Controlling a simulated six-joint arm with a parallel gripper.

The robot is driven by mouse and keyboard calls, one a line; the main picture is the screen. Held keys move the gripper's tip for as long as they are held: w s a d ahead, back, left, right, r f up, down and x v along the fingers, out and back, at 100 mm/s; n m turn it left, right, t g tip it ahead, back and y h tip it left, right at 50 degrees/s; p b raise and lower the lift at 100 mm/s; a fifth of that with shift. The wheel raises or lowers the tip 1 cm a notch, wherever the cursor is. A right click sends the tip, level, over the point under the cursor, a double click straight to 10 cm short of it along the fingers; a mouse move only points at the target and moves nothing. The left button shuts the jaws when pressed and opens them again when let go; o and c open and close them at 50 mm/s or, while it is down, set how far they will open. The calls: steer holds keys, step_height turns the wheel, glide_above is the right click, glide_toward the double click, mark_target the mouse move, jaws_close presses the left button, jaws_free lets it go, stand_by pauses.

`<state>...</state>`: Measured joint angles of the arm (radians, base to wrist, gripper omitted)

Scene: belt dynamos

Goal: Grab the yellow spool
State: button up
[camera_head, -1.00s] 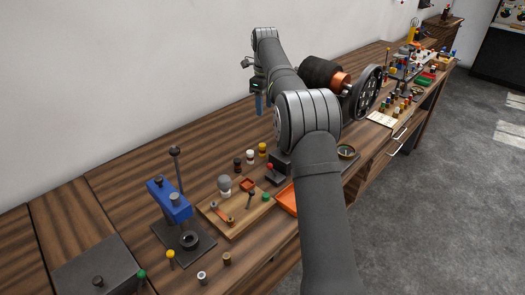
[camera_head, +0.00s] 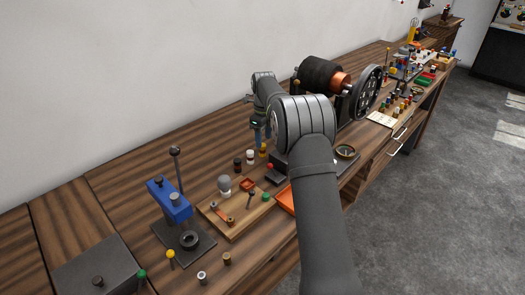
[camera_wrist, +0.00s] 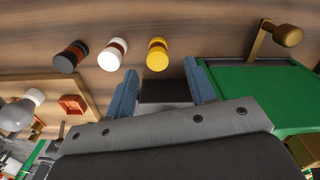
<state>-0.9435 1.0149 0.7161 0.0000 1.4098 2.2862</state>
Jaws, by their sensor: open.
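The yellow spool (camera_head: 263,150) stands upright on the wooden bench at the right end of a short row, with a white spool (camera_head: 250,157) and a dark spool (camera_head: 238,164) to its left. My gripper (camera_head: 263,137) points down close above and behind the yellow spool in the head view. In the wrist view my gripper (camera_wrist: 160,80) is open, with nothing between its fingers.
A green block (camera_wrist: 257,95) and a brass crank (camera_wrist: 281,36) are close on the right in the wrist view. A wooden board with a bulb (camera_head: 224,183) lies left of the spools. The dynamo (camera_head: 322,74) stands behind on the right.

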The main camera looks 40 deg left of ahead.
mark_target(263, 145)
step_height(263, 145, down, 4)
steer(key=shift+s+a+f, duration=0.1)
steer(key=shift+s, duration=0.05)
steer(key=shift+c, duration=0.2)
steer(key=c, duration=1)
